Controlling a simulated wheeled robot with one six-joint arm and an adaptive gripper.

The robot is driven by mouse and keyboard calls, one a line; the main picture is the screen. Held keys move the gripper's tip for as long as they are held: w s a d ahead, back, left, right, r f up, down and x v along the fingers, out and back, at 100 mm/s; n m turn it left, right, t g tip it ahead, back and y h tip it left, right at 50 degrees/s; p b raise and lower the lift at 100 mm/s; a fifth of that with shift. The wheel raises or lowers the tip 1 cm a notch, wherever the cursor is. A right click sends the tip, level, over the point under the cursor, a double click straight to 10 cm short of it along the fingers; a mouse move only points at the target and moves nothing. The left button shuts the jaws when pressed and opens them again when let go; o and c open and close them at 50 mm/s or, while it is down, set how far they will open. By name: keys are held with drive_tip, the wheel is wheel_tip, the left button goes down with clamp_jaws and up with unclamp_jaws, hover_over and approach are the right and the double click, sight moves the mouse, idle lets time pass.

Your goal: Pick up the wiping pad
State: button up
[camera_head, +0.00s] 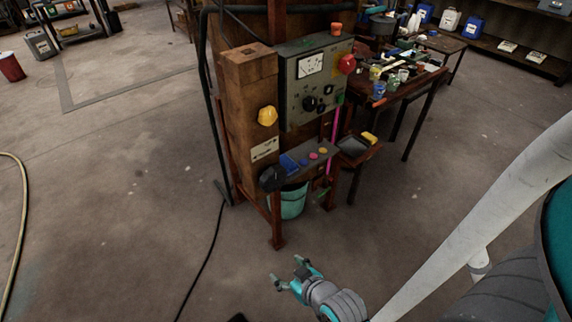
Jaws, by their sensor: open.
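I cannot tell for sure which object is the wiping pad. A small yellow block (369,138), like a sponge, lies at the back edge of a dark tray (353,147) on a low side stand right of the control post. A blue object (289,163) sits on the small ledge under the control panel. My gripper (286,269) is open and empty, low in front of the post and well apart from both.
A teal bucket (291,201) stands beneath the ledge. A black cable (207,253) lies on the floor. A cluttered table (407,92) stands behind right. The front floor is mostly clear.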

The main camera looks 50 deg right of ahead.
drive_tip(key=w+d+r+g, duration=0.25)
drive_tip(key=w+d, duration=0.55)
drive_tip(key=d, duration=0.4)
drive_tip(key=d+r+g+y, duration=0.1)
drive_tip(key=d+r, duration=0.7)
drive_tip(key=d, duration=0.4)
approach(286, 162)
drive_tip(key=x, duration=0.4)
drive_tip(key=shift+w, duration=0.1)
drive_tip(key=shift+x, duration=2.5)
drive_tip(key=shift+c, duration=0.2)
drive_tip(key=c, duration=0.7)
